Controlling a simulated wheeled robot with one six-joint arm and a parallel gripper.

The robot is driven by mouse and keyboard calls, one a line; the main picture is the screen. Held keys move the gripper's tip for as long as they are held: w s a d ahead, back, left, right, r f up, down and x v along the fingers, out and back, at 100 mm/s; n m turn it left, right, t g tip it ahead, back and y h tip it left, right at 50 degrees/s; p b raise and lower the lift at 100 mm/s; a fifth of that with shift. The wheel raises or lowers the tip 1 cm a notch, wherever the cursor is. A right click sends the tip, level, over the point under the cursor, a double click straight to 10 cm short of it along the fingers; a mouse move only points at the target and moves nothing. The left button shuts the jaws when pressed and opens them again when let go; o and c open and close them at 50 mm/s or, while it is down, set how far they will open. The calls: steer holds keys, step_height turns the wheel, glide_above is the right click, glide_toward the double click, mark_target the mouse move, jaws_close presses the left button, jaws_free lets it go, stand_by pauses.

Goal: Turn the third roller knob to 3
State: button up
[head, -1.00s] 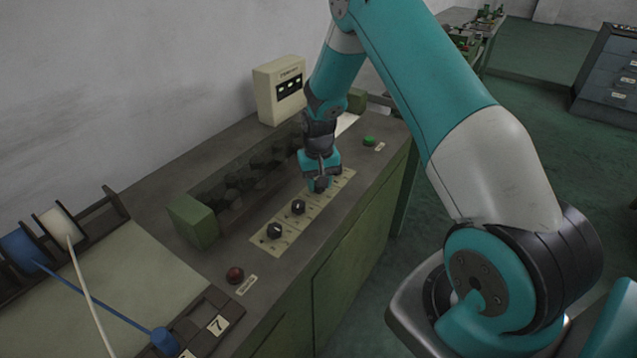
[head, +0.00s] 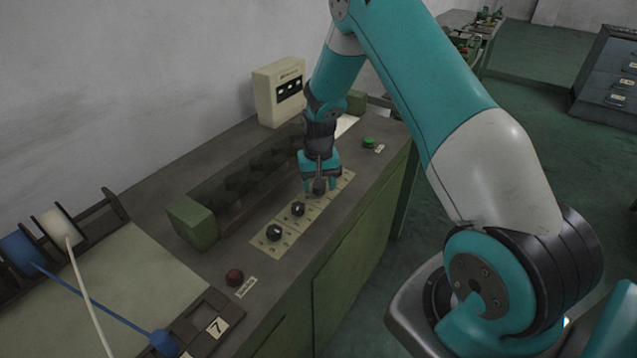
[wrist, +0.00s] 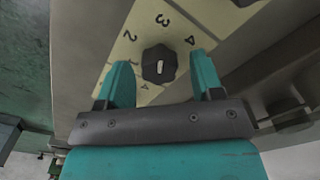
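The third roller knob (wrist: 158,64) is dark and ridged, on a cream panel with numerals around it. In the wrist view a 3 lies above it, a 2 at upper left and a 4 at upper right. Its short white mark shows on the side towards my gripper's palm; which numeral it points to I cannot tell. My gripper (wrist: 161,82) is open, with teal fingers on either side of the knob and visible gaps. In the head view my gripper (head: 319,187) is over this knob, the farthest of three on the panel (head: 262,246).
Two nearer knobs (head: 297,208) and (head: 274,232) stand on the same panel. A red button (head: 235,276) is at the near end and a green button (head: 368,142) at the far end. A dark roller trough with green end blocks (head: 193,222) runs alongside. A cream display box (head: 279,91) stands behind.

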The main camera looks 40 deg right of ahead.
steer(key=shift+r, duration=0.1)
step_height(320, 180, up, 17)
steer(key=b, duration=0.2)
stand_by(0.3)
steer(key=shift+r, duration=0.1)
steer(key=s+a+r+n+y, duration=0.1)
steer(key=s+a+r+n, duration=0.2)
steer(key=s+a, duration=0.4)
steer(key=s+a+r+n+y, duration=0.1)
steer(key=s+a+r+n, duration=0.25)
steer(key=a, duration=0.45)
steer(key=s+a+n+y, duration=0.1)
steer(key=s+a, duration=0.3)
steer(key=s, duration=0.5)
steer(key=s+a+r+n+y, duration=0.1)
steer(key=s+a+n, duration=0.3)
steer(key=s, duration=0.5)
steer(key=shift+a+r+n, duration=0.3)
steer(key=shift+a+n, duration=0.05)
steer(key=shift+a, duration=0.25)
